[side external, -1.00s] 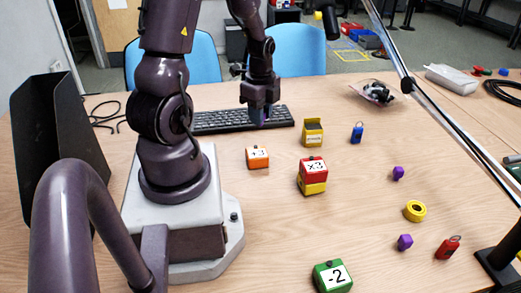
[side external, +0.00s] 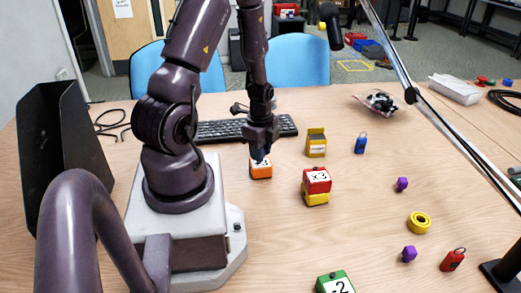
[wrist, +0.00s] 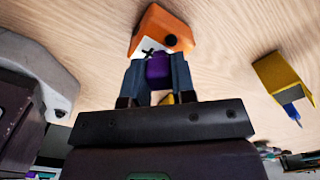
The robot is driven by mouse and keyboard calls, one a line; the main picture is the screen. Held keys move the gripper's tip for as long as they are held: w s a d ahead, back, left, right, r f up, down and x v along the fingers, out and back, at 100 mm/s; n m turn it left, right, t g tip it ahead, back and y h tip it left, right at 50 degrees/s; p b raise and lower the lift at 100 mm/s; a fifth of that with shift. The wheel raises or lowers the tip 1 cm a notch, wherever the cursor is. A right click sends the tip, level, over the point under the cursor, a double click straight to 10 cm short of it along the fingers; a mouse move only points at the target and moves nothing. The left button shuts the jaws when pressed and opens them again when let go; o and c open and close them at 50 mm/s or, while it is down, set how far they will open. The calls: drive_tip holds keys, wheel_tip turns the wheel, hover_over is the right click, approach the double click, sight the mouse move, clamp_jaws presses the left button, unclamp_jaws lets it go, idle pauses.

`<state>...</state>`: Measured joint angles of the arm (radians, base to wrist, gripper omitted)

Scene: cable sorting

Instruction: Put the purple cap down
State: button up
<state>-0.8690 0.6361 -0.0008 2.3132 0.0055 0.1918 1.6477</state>
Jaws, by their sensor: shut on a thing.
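My gripper (side external: 260,157) is shut on a purple cap (wrist: 158,70), which shows between the two fingers in the wrist view. In the side view the fingers are low, in front of or over the orange block (side external: 261,172) and partly cover its label. The orange block is also just beyond the fingertips in the wrist view (wrist: 163,30). I cannot tell whether the cap touches the block. Two other purple pieces lie on the table at the right, one farther back (side external: 402,184) and one nearer (side external: 409,254).
A red block (side external: 317,187) sits on a yellow one. Around it are a yellow box (side external: 316,143), a blue tag (side external: 360,143), a yellow ring (side external: 419,223), a red tag (side external: 453,260) and a green block (side external: 335,284). A black keyboard (side external: 215,131) lies behind.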

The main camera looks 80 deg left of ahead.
drive_tip(key=shift+f, duration=0.15)
drive_tip(key=o, duration=0.9)
wheel_tip(320, 180, up, 12)
drive_tip(key=w+d+r+n+t+y, duration=0.1)
drive_tip(key=w+d+r+n, duration=0.1)
drive_tip(key=d+r, duration=0.25)
drive_tip(key=w+d+r+n+t, duration=0.1)
drive_tip(key=w+d+r, duration=0.2)
drive_tip(key=d+r, duration=0.15)
drive_tip(key=s+d+r+n+t, duration=0.1)
drive_tip(key=s+d+r+n, duration=0.1)
drive_tip(key=d, duration=0.4)
drive_tip(key=s+d+r+n+t+h, duration=0.1)
drive_tip(key=d+r+n+t, duration=0.1)
drive_tip(key=d+r+n, duration=0.2)
wheel_tip(320, 180, up, 3)
drive_tip(key=d, duration=0.2)
drive_tip(key=shift+s+d+t, duration=0.3)
drive_tip(key=shift+s+d, duration=0.05)
drive_tip(key=shift+s, duration=0.05)
